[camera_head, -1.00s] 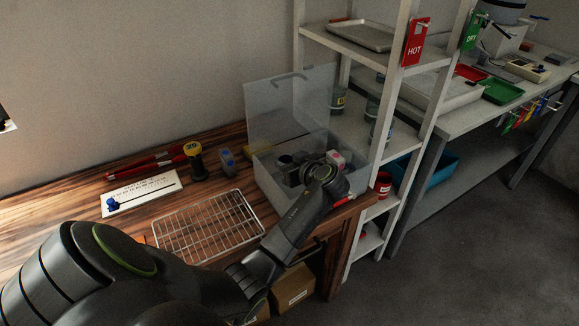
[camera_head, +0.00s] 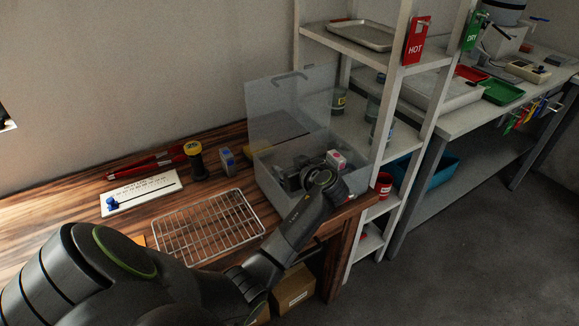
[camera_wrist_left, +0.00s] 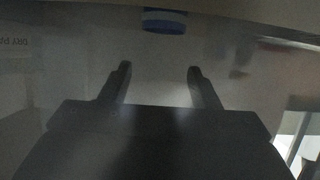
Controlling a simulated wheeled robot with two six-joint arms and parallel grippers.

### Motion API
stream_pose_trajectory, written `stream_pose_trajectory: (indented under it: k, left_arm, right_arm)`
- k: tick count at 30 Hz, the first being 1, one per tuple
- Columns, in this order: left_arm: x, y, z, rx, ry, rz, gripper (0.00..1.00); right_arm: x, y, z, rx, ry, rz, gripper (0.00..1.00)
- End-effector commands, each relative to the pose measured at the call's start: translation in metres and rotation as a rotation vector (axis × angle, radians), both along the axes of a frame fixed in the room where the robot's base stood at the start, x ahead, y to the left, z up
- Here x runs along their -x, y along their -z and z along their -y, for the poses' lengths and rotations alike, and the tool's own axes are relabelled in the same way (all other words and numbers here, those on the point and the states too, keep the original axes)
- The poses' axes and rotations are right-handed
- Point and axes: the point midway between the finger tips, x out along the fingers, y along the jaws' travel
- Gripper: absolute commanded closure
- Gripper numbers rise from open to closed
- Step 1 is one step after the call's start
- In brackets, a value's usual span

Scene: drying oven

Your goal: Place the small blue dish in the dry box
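The dry box (camera_head: 283,202) is a translucent bin with its lid (camera_head: 290,105) raised, at the right end of the wooden bench. My left arm reaches over its front edge, and the left gripper is down inside it, partly hidden by my own wrist. In the left wrist view my left gripper (camera_wrist_left: 160,73) is open, with nothing between its fingers. A small round blue thing with a pale band, apparently the blue dish (camera_wrist_left: 165,21), lies just beyond the fingertips, apart from them. I cannot make out the dish in the head view. My right gripper is not in view.
A white-and-red item (camera_head: 336,160) sits in the box. A wire rack (camera_head: 208,228) lies left of it. Behind are a yellow-topped tool (camera_head: 196,160), a blue-grey item (camera_head: 227,159) and a white board (camera_head: 140,194). A shelf post (camera_head: 408,160) stands close on the right.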

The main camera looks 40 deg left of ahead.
Motion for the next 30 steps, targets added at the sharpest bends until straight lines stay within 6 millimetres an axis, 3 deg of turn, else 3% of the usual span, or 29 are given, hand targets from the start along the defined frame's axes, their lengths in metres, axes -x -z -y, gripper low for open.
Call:
stream_pose_trajectory:
  k: [1, 7, 15, 24, 30]
  left_arm:
    - [0.005, 0.015, 0.001, 0.013, -0.004, -0.028, 0.40]
    - [0.005, 0.016, 0.002, 0.016, -0.003, -0.029, 0.40]
    - [0.005, 0.000, 0.002, 0.017, -0.003, -0.030, 0.40]
    - [0.027, -0.025, 0.061, 0.017, 0.000, -0.018, 0.40]
    - [0.039, -0.040, 0.088, 0.012, 0.000, -0.016, 0.40]
  right_arm:
    - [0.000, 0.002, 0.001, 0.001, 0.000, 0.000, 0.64]
    - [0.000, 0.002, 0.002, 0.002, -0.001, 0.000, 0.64]
    - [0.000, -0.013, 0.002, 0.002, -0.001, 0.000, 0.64]
    - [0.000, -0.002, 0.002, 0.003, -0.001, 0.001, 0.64]
    - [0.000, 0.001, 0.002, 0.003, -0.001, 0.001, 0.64]
